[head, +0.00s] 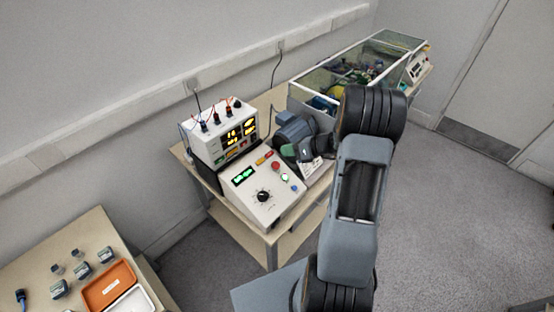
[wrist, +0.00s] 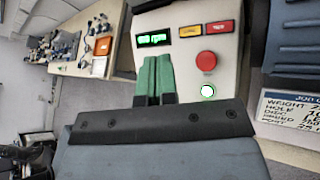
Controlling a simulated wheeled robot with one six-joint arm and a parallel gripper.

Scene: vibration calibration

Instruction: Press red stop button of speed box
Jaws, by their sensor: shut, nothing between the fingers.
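The speed box (head: 253,207) is a cream sloped console on the wooden table, with a green digital display (head: 243,176) and a black knob (head: 263,196). Its red stop button (head: 276,166) is round, on the upper right of the panel. In the wrist view the red button (wrist: 206,60) sits above a lit green-white button (wrist: 208,91). My gripper (wrist: 154,78) shows its green fingers together, empty, in front of the panel, left of the red button and below the display.
A white meter unit (head: 225,135) with cables stands behind the box. A motor (head: 295,132) and a long glass-walled enclosure (head: 360,70) are to its right. A side table (head: 60,235) holds an orange tray (head: 108,287) and several small parts. Floor at right is clear.

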